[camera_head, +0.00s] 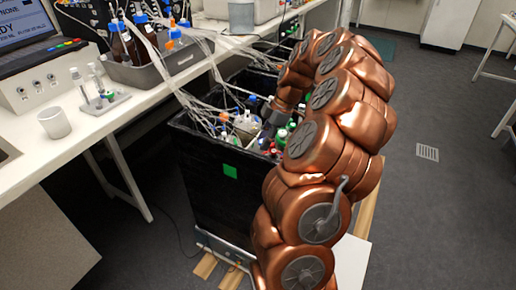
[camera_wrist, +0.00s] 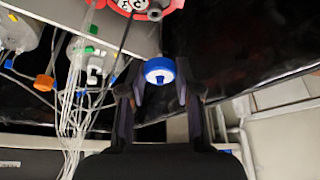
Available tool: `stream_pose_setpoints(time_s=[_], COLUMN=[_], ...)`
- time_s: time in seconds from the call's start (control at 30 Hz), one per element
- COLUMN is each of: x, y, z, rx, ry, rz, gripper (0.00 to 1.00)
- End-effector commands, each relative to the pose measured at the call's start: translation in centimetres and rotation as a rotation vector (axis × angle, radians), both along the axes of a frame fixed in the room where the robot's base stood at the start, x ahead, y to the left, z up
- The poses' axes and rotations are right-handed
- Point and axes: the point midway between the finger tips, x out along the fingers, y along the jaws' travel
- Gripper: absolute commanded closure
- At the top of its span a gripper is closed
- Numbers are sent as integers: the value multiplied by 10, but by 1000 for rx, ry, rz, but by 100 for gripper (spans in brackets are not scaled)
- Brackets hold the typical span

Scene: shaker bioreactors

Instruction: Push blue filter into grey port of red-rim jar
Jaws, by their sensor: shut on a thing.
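My gripper (camera_wrist: 160,92) shows in the wrist view with its two dark fingers shut on the blue filter (camera_wrist: 160,66), a round blue-rimmed disc with a white face. The red rim of a jar (camera_wrist: 132,5) shows at the top edge of the wrist view, just above and left of the filter. The filter appears apart from the rim.
Several tubed vessels (camera_head: 243,122) crowd the box, and bundled clear tubes (camera_wrist: 75,120) hang left of my gripper. The bench (camera_head: 120,110) holds a bottle tray (camera_head: 165,70), a white cup (camera_head: 54,122) and a vial rack (camera_head: 105,104). Open floor (camera_head: 430,210) lies to the right.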

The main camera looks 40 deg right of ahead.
Motion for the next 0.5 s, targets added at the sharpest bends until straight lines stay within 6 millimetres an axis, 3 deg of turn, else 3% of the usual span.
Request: stream_pose_setpoints(time_s=[0.03,0.1,0.5], x=[0,0,0], y=[0,0,0], z=[-13,-18,-26], rx=[0,0,1], ry=[0,0,2], rz=[0,0,0], gripper=[81,81,81])
